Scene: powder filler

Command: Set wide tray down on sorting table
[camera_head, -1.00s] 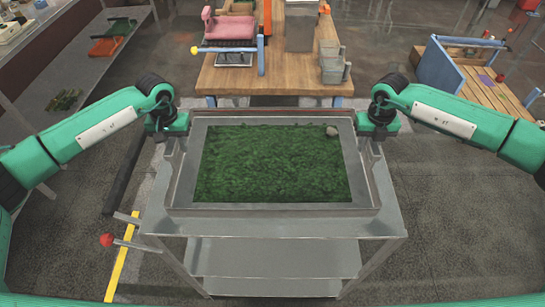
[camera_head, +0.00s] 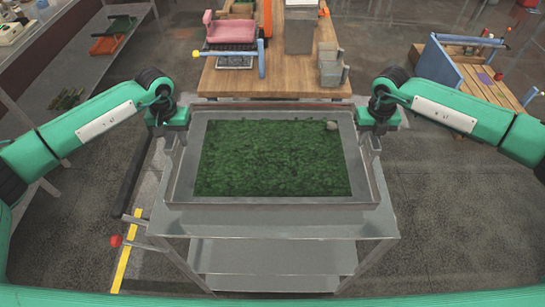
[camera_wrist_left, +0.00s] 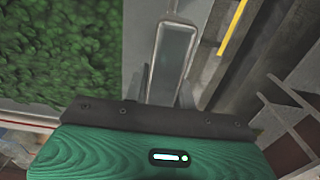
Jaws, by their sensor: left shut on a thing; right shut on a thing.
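The wide tray (camera_head: 270,208) is a grey metal tray with a broad rim. In the left wrist view, my left gripper's fingers (camera_wrist_left: 162,95) close around a grey metal handle (camera_wrist_left: 174,50) beside the green material. The tray looks level, above a grey metal cart (camera_head: 275,222). I cannot tell the exact gap below it.
A wooden table (camera_head: 275,80) stands just beyond the tray, with a pink tray (camera_head: 232,30) and grey bins (camera_head: 331,70) on it. Its near part is clear. A red knob (camera_head: 116,241) juts from the cart's left. A blue-framed wooden bench (camera_head: 490,80) stands right.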

